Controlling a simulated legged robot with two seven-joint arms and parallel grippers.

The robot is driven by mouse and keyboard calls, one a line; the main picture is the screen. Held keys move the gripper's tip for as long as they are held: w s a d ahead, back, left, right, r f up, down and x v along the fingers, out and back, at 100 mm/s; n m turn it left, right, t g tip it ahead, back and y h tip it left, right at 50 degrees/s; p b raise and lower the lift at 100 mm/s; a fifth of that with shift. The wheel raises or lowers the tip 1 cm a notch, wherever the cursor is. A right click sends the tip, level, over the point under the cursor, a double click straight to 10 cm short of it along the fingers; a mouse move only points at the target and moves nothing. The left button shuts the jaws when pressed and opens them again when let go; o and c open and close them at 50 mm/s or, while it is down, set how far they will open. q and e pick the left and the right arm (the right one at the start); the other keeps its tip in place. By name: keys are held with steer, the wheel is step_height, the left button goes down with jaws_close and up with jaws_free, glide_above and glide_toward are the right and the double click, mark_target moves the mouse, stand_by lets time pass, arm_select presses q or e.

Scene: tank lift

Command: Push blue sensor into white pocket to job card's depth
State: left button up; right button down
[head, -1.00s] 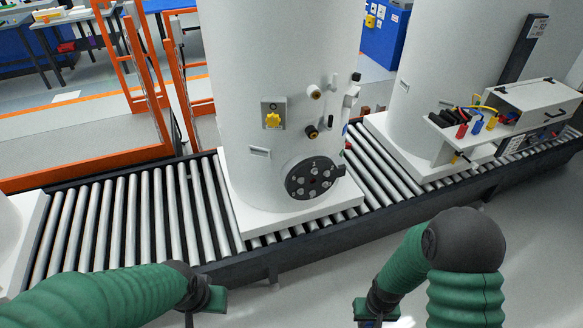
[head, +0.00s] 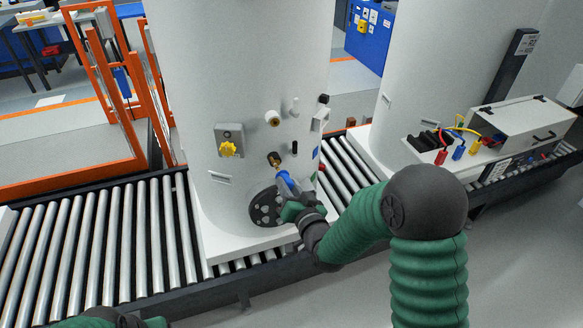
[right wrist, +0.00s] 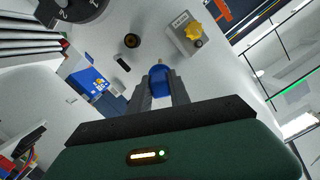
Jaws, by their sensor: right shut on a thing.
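My right gripper (head: 290,192) is shut on the blue sensor (head: 287,181), in front of the lower part of the white tank (head: 235,75). In the right wrist view the blue sensor (right wrist: 159,83) sits between the two fingers, its small brass-coloured tip pointing away from the palm. The white-rimmed pocket (head: 272,118) is on the tank wall, above a black-rimmed brass port (head: 274,159). The sensor appears apart from the white pocket and lower than it. I cannot make out the white pocket in the right wrist view. Only the edge of my left gripper (head: 154,322) shows, fingers hidden.
A yellow knob (head: 228,149) on a grey plate is left of the ports. A black round dial (head: 263,210) is low on the tank, partly behind my gripper. The tank stands on a roller conveyor (head: 110,245). A second tank with a grey box (head: 520,125) stands right.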

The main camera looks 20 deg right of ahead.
steer(key=shift+t, duration=0.7)
steer(key=r, duration=0.2)
steer(key=d+r, duration=0.1)
steer(key=r, duration=0.2)
steer(key=shift+w+d+r, duration=0.1)
steer(key=shift+w+d, duration=0.1)
steer(key=d, duration=0.4)
steer(key=w+a, duration=0.1)
steer(key=a, duration=0.1)
steer(key=w+a+b, duration=0.1)
steer(key=w+a, duration=0.1)
steer(key=shift+r, duration=0.1)
arm_select(q)
steer(key=shift+w+d+f+b, duration=0.15)
steer(key=shift+d+f+b, duration=0.25)
steer(key=shift+d+f, duration=0.4)
arm_select(e)
steer(key=shift+w+d+m, duration=0.3)
steer(key=shift+w+d, duration=0.95)
steer(key=shift+w, duration=0.05)
